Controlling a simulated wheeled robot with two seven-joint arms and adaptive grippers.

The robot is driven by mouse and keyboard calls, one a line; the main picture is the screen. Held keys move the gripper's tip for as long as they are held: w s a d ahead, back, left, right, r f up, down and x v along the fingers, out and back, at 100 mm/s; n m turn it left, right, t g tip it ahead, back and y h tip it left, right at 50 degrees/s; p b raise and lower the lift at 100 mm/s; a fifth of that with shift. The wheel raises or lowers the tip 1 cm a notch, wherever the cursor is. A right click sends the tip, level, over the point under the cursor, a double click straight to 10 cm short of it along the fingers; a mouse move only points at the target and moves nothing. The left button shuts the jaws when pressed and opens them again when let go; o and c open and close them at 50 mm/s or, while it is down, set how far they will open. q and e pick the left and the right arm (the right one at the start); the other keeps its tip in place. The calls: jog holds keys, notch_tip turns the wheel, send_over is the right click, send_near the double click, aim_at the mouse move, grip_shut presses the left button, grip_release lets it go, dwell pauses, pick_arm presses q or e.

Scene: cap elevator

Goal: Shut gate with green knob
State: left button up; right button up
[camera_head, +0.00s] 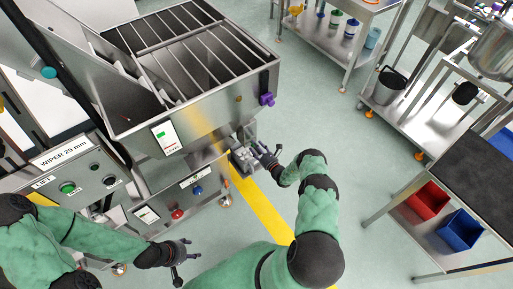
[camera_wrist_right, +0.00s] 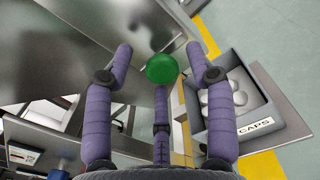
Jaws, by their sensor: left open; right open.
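The round green knob (camera_wrist_right: 162,68) shows in the right wrist view, between the spread purple fingers of my right gripper (camera_wrist_right: 161,58). I cannot tell whether any finger touches it. In the head view my right gripper (camera_head: 263,153) is open beside the lower right corner of the steel hopper machine (camera_head: 205,125). The knob cannot be made out there, and the gate itself is not clearly seen in either view. My left gripper (camera_head: 183,258) is open and empty, low in front of the machine's control panel.
A grey bin labelled CAPS (camera_wrist_right: 251,122), holding pale round caps, stands right of my right gripper in the wrist view. A purple knob (camera_head: 267,99) sits on the hopper's right side. A green button (camera_head: 67,188) is on the left panel.

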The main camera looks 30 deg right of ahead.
jog(key=s, duration=1.2)
jog(key=shift+d, duration=0.45)
